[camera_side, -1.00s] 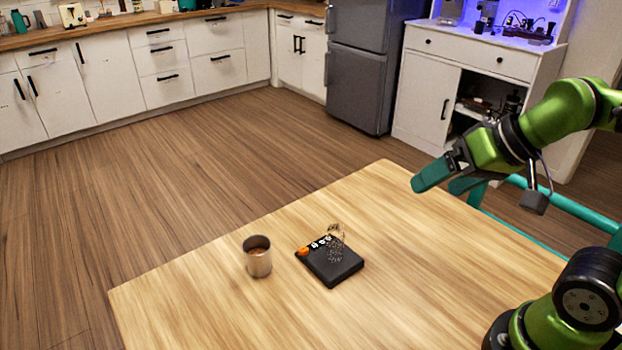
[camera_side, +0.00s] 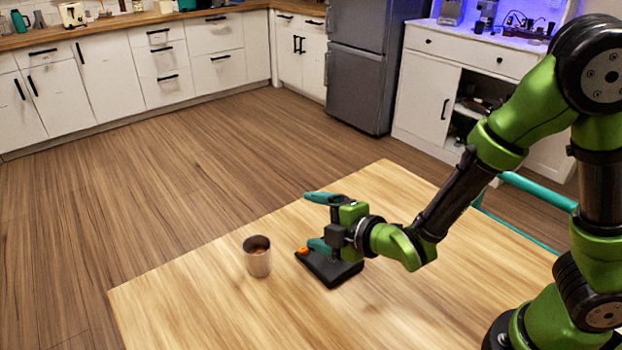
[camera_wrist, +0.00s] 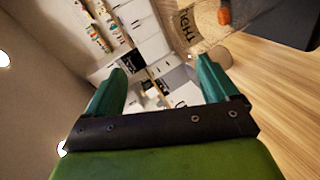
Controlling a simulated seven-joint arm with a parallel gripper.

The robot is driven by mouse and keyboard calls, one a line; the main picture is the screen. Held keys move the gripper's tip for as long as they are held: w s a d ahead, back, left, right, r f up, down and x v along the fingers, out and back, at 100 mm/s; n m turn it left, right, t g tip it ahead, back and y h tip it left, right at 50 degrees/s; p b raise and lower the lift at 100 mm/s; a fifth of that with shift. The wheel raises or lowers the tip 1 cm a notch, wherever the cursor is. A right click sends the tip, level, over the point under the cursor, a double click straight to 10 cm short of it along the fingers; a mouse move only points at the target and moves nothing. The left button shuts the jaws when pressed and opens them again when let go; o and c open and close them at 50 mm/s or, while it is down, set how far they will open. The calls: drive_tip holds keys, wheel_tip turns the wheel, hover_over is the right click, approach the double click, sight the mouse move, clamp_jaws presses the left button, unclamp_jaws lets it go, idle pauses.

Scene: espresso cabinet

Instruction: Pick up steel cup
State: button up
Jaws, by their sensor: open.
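The steel cup (camera_side: 258,264) stands upright on the wooden table in the side view. Something brownish shows inside it. My gripper (camera_side: 312,220) is open and empty, to the right of the cup and apart from it. Its teal fingers point left, one above the other in the picture, with the lower one over the black pad. In the wrist view both fingers of my gripper (camera_wrist: 165,80) are spread with nothing clearly held between them.
A flat black pad (camera_side: 330,272) with an orange part lies right of the cup, partly hidden by my gripper. The wooden table (camera_side: 190,300) is clear left of and in front of the cup. A teal chair (camera_side: 540,190) stands at the right edge.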

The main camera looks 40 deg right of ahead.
drive_tip(key=s+a+f+n+t+y, duration=0.1)
drive_tip(key=f+n, duration=0.1)
drive_tip(key=n, duration=0.4)
drive_tip(key=s+a+f+n+t+y, duration=0.1)
drive_tip(key=s+a+f+n, duration=0.1)
drive_tip(key=n, duration=0.5)
drive_tip(key=s+a+f+n+t+y, duration=0.1)
drive_tip(key=s+f+n, duration=0.1)
drive_tip(key=n, duration=0.4)
drive_tip(key=shift+a+f+y, duration=0.15)
drive_tip(key=shift+f+y, duration=0.05)
drive_tip(key=shift+y, duration=0.2)
drive_tip(key=n, duration=0.1)
drive_tip(key=n+y, duration=0.1)
drive_tip(key=n, duration=0.1)
drive_tip(key=s+n, duration=0.1)
drive_tip(key=shift+a+f, duration=0.1)
drive_tip(key=shift+f, duration=0.25)
drive_tip(key=shift+n, duration=0.5)
approach(248, 243)
drive_tip(key=x, duration=0.4)
drive_tip(key=shift+s+a+r, duration=0.15)
drive_tip(key=shift+a+r, duration=0.05)
drive_tip(key=shift+a, duration=0.15)
drive_tip(key=shift+d+x, duration=0.15)
drive_tip(key=shift+x, duration=1.2)
drive_tip(key=shift+d+x, duration=0.15)
drive_tip(key=shift+x, duration=1.2)
drive_tip(key=shift+f, duration=0.15)
drive_tip(key=shift+c, duration=0.3)
